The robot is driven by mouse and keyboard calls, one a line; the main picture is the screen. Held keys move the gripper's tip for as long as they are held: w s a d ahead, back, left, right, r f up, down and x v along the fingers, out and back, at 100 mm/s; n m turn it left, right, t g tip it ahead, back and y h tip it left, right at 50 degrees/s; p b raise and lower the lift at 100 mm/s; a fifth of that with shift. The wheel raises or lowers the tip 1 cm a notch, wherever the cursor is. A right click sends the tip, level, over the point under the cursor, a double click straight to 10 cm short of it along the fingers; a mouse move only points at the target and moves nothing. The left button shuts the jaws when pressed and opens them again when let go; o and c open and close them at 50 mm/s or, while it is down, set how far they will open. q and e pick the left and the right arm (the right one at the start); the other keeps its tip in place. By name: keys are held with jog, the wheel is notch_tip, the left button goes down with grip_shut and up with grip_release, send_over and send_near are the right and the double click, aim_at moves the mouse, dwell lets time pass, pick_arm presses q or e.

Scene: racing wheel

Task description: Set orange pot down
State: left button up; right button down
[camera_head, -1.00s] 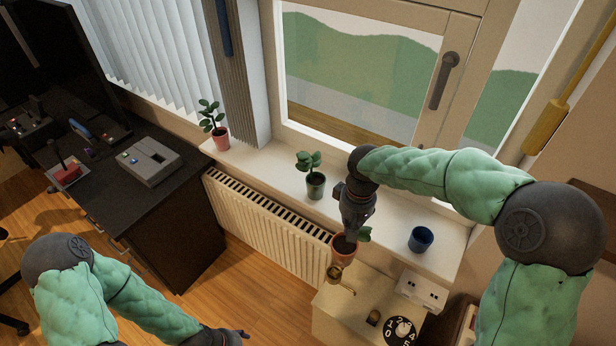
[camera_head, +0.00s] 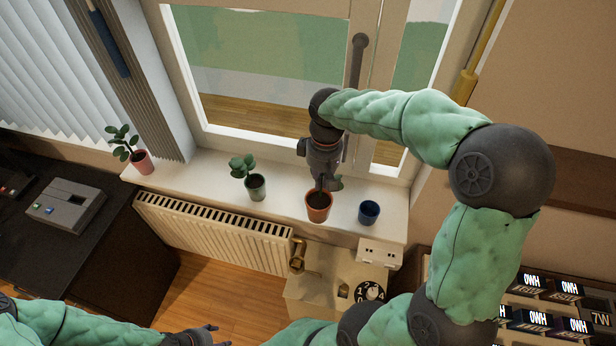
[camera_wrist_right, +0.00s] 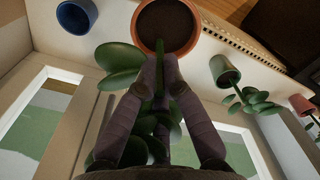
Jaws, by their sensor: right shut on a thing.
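The orange pot (camera_head: 318,208) holds dark soil and a green plant. In the head view it is upright at the front of the white windowsill (camera_head: 285,192), between the green pot and the blue cup. I cannot tell whether its base touches the sill. My right gripper (camera_head: 325,186) comes from above and behind, shut on the plant or rim side of the pot. The right wrist view shows the orange pot (camera_wrist_right: 168,27) just beyond the fingertips (camera_wrist_right: 161,68), with leaves around the fingers. My left gripper (camera_head: 200,336) is at the bottom edge, partly cut off.
A blue cup (camera_head: 369,212) stands close to the right of the orange pot. A green pot (camera_head: 256,188) and a pink pot (camera_head: 143,163) stand to the left. The window handle (camera_head: 357,60) is behind my arm. A radiator (camera_head: 210,232) and white cabinet (camera_head: 325,262) are below.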

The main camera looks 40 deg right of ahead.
jog(key=w+d+f, duration=0.4)
jog(key=w+f, duration=0.4)
jog(key=f, duration=0.3)
jog(key=shift+w+d+b, duration=0.15)
jog(key=shift+w+b, duration=0.25)
jog(key=shift+b, duration=0.05)
jog(key=shift+f, duration=0.15)
jog(key=c, duration=1.4)
grip_release()
jog(key=shift+c, duration=0.2)
jog(key=shift+o, duration=0.4)
